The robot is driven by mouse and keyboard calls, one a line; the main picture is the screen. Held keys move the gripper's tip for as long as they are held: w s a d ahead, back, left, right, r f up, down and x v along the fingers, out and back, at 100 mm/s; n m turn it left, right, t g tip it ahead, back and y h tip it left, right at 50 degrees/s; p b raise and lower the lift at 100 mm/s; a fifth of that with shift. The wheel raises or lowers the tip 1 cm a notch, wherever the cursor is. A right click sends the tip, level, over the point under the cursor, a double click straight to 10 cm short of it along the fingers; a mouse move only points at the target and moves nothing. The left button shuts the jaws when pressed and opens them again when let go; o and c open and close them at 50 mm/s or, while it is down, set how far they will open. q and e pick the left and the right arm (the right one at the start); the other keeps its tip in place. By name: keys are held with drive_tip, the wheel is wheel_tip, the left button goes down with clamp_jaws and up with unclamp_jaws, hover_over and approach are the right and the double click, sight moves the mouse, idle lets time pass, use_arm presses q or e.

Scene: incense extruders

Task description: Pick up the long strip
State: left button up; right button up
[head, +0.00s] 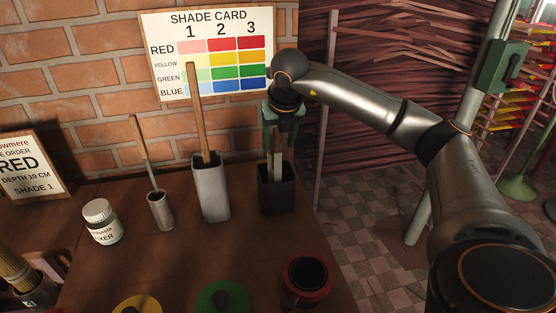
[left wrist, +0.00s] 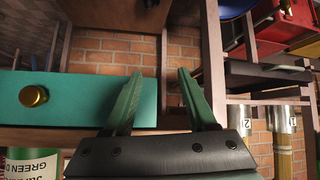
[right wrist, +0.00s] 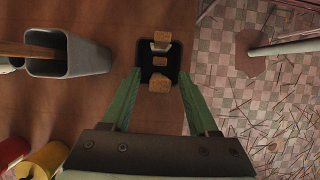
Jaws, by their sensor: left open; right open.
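A black square holder (head: 276,195) stands on the brown table with several narrow strips (head: 277,150) upright in it; I cannot tell for sure which is the long one. In the right wrist view, the strips' pale brown ends (right wrist: 159,84) show in a row in the holder (right wrist: 148,66). My right gripper (head: 281,126) is open above the holder, its fingers on either side of the strips; no grip shows.
A grey square container (head: 211,192) with a tall wooden stick (head: 197,115) stands left of the holder. A small metal cup (head: 160,212), a white jar (head: 102,224) and a red-rimmed dark pot (head: 306,278) are also on the table. The shade card (head: 208,55) is behind.

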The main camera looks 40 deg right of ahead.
drive_tip(key=shift+w+f, duration=0.15)
drive_tip(key=shift+f, duration=0.25)
clamp_jaws()
idle(0.4)
